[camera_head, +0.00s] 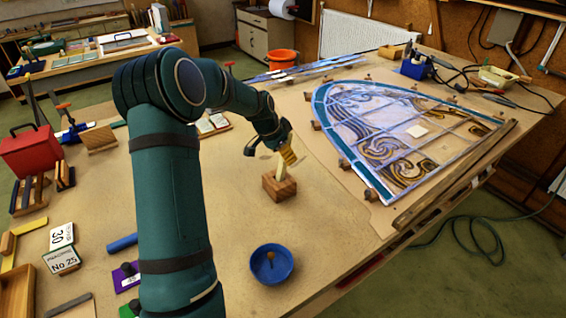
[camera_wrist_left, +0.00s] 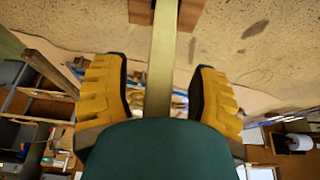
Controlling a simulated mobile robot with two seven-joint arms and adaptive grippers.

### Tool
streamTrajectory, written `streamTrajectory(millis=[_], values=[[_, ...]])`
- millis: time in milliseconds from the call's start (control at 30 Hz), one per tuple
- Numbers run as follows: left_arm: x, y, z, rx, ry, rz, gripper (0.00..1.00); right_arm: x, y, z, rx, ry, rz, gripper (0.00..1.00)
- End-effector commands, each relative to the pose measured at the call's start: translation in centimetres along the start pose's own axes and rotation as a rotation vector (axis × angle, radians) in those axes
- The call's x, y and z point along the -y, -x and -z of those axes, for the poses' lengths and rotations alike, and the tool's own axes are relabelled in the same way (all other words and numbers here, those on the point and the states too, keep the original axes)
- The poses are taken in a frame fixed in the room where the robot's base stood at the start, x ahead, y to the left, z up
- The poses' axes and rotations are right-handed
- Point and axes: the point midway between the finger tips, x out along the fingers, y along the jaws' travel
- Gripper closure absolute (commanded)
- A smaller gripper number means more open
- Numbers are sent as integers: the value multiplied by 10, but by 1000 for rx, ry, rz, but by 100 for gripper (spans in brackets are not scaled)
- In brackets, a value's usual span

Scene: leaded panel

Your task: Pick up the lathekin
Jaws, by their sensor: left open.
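The lathekin (camera_head: 279,172) is a pale, flat strip standing up from a brown wooden block (camera_head: 279,187) on the bench. My left gripper (camera_head: 284,155) is at the block, around the top of the strip. In the left wrist view, the lathekin (camera_wrist_left: 161,58) runs between the two yellow-padded fingers, with a visible gap on each side. The fingers are open and not closed on it. The wooden block shows at the top edge of that view. The palm hides the strip's near end. My right gripper is not in view.
A blue bowl (camera_head: 271,264) stands in front of the block. The leaded panel (camera_head: 400,135) lies to the right, with a wooden batten (camera_head: 455,176) along its near edge. A red toolbox (camera_head: 30,152) is at the far left. The bench around the block is mostly clear.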

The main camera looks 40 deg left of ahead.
Motion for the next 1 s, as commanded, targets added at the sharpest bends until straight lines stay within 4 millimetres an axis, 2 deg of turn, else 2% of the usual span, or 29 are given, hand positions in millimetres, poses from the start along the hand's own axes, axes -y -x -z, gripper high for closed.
streamTrajectory(millis=[200, 367, 400, 1000], values=[[0, 0, 0, 0, 0, 1, 38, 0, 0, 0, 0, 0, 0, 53], [0, 0, 0, 0, 0, 0, 94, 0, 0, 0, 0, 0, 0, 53], [0, 0, 0, 0, 0, 0, 100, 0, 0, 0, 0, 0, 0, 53], [0, 3, 3, 0, -1, 0, 100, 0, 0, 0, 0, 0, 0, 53]])
